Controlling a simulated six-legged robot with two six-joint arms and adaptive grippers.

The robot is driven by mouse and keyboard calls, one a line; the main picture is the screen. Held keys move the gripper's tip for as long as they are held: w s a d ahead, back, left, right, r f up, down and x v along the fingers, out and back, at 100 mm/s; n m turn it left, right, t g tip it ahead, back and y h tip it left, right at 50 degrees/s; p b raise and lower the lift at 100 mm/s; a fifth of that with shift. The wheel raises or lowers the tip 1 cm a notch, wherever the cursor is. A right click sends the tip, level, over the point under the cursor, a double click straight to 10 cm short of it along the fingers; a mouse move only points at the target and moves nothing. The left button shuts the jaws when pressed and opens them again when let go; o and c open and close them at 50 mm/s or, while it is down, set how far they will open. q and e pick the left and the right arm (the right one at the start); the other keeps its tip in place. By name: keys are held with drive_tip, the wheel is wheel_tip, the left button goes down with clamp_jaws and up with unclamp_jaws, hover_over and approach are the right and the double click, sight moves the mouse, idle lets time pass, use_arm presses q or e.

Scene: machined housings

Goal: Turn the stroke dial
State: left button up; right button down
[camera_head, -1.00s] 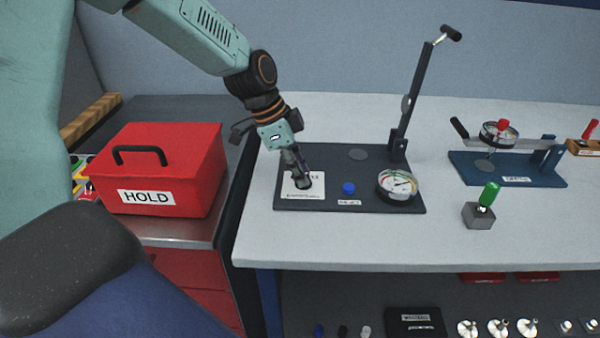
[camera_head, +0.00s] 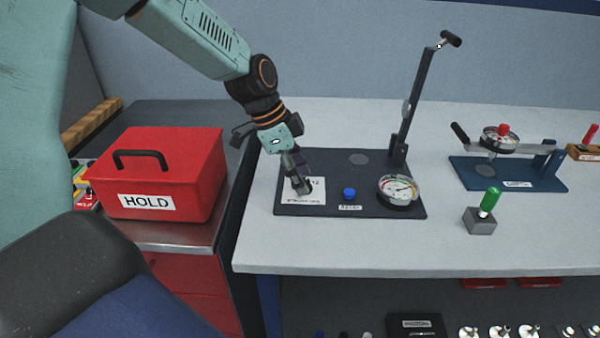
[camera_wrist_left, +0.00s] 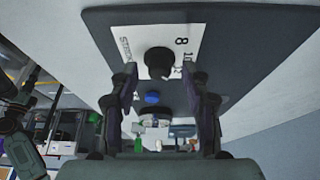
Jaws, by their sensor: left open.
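The stroke dial is a round black knob (camera_wrist_left: 159,62) on a white printed plate (camera_wrist_left: 190,40), seen in the left wrist view. In the head view the plate (camera_head: 318,197) lies at the left end of a dark base (camera_head: 325,162), and my gripper hides most of the knob. My left gripper (camera_head: 301,188) points down at the plate. In the left wrist view its two fingers (camera_wrist_left: 165,85) stand apart on either side of the knob's line, with a gap between them and nothing clamped. I cannot tell whether they touch the knob. My right gripper is not in view.
On the same base are a blue button (camera_head: 349,194), a round gauge (camera_head: 398,190) and a tall upright lever (camera_head: 415,100). A red HOLD box (camera_head: 165,170) stands left. A green-handled block (camera_head: 482,215) and a blue fixture (camera_head: 515,175) stand right.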

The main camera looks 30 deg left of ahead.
use_arm(q)
drive_tip(key=v, duration=1.2)
idle(0.4)
